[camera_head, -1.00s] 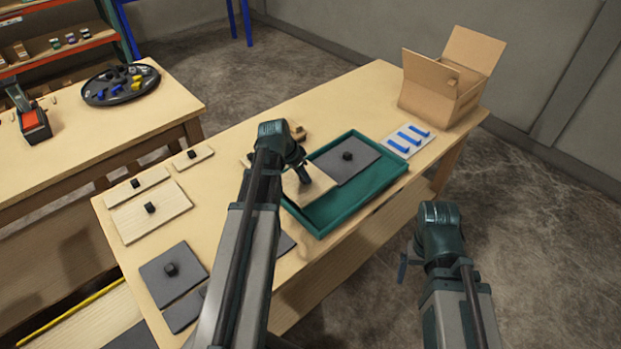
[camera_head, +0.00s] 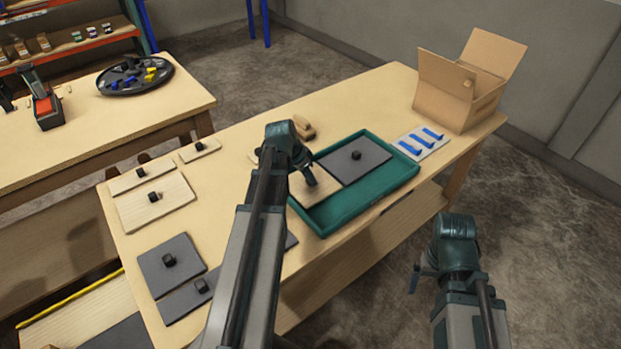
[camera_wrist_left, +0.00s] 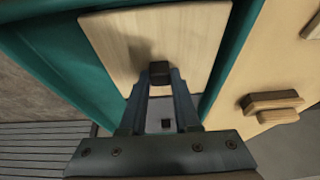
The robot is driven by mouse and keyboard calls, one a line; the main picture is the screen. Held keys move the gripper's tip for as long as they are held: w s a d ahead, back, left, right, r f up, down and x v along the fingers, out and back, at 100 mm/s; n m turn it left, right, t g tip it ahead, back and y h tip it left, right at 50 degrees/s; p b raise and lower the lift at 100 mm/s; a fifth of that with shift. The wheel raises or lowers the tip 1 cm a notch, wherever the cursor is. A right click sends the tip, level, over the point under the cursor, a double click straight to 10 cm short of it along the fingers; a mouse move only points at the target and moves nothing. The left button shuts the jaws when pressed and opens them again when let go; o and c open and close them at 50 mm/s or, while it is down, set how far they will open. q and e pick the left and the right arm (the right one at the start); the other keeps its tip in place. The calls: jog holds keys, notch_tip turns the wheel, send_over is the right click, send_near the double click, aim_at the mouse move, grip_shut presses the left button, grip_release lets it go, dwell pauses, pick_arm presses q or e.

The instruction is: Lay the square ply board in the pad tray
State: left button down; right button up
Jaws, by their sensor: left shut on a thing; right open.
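The square ply board (camera_head: 322,184) is pale wood with a dark knob, at the left end of the teal pad tray (camera_head: 352,213). In the left wrist view the board (camera_wrist_left: 190,30) lies within the tray's teal walls (camera_wrist_left: 75,60); I cannot tell whether it rests flat on the floor. My left gripper (camera_head: 309,178) is shut on the board's knob (camera_wrist_left: 159,72). A grey board (camera_head: 350,165) with a black knob lies beside it in the tray. My right gripper (camera_head: 418,272) is open and empty, off the table's front edge.
Ply boards (camera_head: 165,203) and grey boards (camera_head: 158,272) with knobs lie on the table's left part. A wooden block (camera_head: 304,128) sits behind the tray. A white plate with blue bars (camera_head: 418,145) and an open cardboard box (camera_head: 455,95) stand to the right.

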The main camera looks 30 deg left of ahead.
pick_arm(q)
jog(key=shift+f, duration=0.2)
jog(key=c, duration=0.6)
grip_release()
jog(key=shift+r, duration=0.15)
jog(key=p+v, duration=1.1)
jog(key=v, duration=0.1)
jog(key=shift+d, duration=0.1)
jog(key=shift+d, duration=0.1)
jog(key=s+d+g+y, duration=0.1)
jog(key=s+d, duration=0.3)
jog(key=d, duration=0.6)
jog(key=s+d+f+g+y, duration=0.1)
jog(key=s+d, duration=0.3)
jog(key=d, duration=0.7)
jog(key=s+d+g+y, duration=0.1)
jog(key=s+d, duration=0.3)
jog(key=d, duration=0.7)
jog(key=shift+s+f+n+g, duration=0.1)
jog(key=shift+f+n+g, duration=0.25)
jog(key=shift+g, duration=0.45)
